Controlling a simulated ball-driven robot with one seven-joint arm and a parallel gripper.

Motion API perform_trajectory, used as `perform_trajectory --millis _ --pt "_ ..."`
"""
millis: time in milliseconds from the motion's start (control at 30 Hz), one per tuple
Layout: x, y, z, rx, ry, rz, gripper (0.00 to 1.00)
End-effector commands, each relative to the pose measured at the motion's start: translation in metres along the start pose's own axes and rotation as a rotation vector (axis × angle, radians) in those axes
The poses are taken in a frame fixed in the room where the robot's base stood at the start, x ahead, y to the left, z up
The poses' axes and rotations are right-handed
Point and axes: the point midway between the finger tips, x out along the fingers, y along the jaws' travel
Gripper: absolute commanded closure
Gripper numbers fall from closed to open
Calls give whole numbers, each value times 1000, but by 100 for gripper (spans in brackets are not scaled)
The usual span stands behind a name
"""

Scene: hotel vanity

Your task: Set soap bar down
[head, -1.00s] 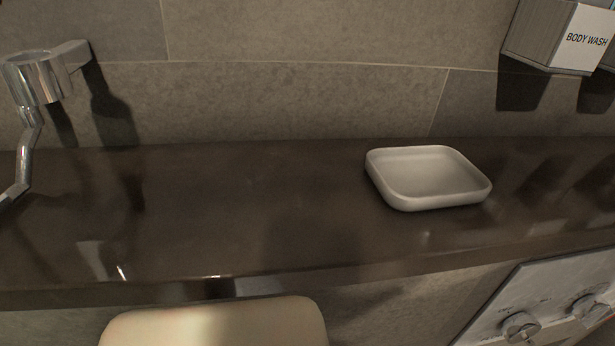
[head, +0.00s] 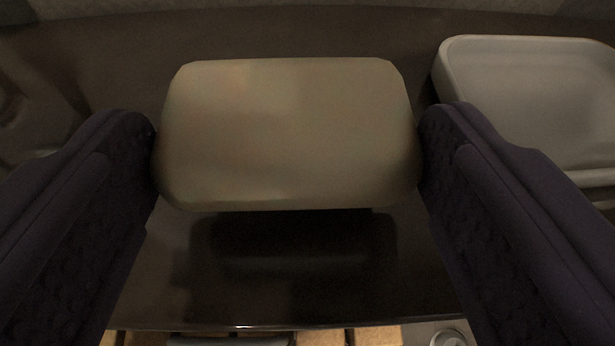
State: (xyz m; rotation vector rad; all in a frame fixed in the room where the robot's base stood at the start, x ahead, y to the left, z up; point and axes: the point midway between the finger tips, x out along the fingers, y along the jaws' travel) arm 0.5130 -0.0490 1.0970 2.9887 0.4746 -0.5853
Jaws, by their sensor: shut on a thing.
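The soap bar (head: 288,135) is a pale beige block with rounded corners, in the middle of the head view. My gripper (head: 288,150) is shut on it, with one dark finger pressed to its left end and one to its right end. The soap is over the dark counter (head: 300,25), and a dark shadow or reflection lies below it in the picture. I cannot tell exactly how high it is above the counter. The white soap dish (head: 540,100) stands to the right, apart from the soap, partly covered by the right finger.
The counter's front edge runs along the bottom of the view, with tan flooring or fittings and a round metal thing (head: 448,338) beyond it. The wall is just visible at the top. Bare counter lies behind and left of the soap.

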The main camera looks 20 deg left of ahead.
Motion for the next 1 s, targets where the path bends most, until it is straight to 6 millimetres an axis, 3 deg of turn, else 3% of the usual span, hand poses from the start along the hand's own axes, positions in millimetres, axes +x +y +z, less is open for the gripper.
perform_trajectory --millis 100,467,500,567,867,1000 --pt "6 0 14 -1 2 0 50" --pt "8 0 18 -1 2 1 50" --pt "8 0 18 -1 2 0 13" --pt "8 0 18 -1 2 0 0" --pt "5 0 13 -2 2 0 0" --pt "-19 1 15 0 1 2 0"
